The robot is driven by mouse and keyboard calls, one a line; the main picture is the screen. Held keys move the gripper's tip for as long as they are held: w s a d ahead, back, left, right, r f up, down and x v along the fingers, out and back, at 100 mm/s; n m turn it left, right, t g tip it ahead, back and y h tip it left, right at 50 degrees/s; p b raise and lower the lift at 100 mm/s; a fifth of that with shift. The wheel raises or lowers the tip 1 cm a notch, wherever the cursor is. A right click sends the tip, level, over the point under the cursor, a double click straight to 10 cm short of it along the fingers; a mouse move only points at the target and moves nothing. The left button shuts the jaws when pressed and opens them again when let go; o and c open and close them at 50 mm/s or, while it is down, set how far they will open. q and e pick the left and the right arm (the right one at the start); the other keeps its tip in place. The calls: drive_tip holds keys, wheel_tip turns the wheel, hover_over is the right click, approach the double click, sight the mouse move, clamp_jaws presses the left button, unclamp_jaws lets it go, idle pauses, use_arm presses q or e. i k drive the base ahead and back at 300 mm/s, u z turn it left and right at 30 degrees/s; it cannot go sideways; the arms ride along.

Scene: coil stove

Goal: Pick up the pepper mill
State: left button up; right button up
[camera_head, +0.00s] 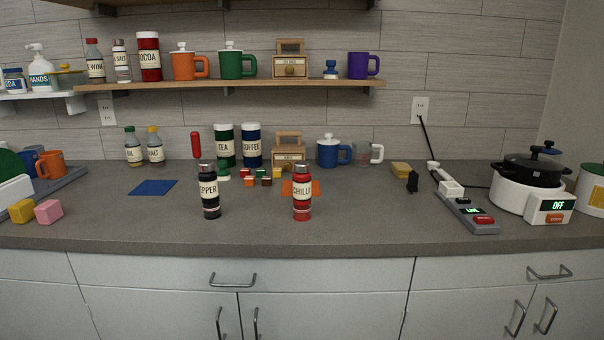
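The pepper mill (209,191) stands upright on the grey counter, left of the middle and near the front edge. It is dark with a cream label reading PEPPER and a grey top. A similar red mill labelled CHILLI (302,193) stands upright to its right, clearly apart from it. Neither of my grippers shows in the head view.
A power strip (470,214) and a cooker (530,185) stand at right.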

sight(209, 182)
drive_tip(key=z, duration=0.3)
drive_tip(key=i, duration=0.8)
drive_tip(key=u, duration=1.45)
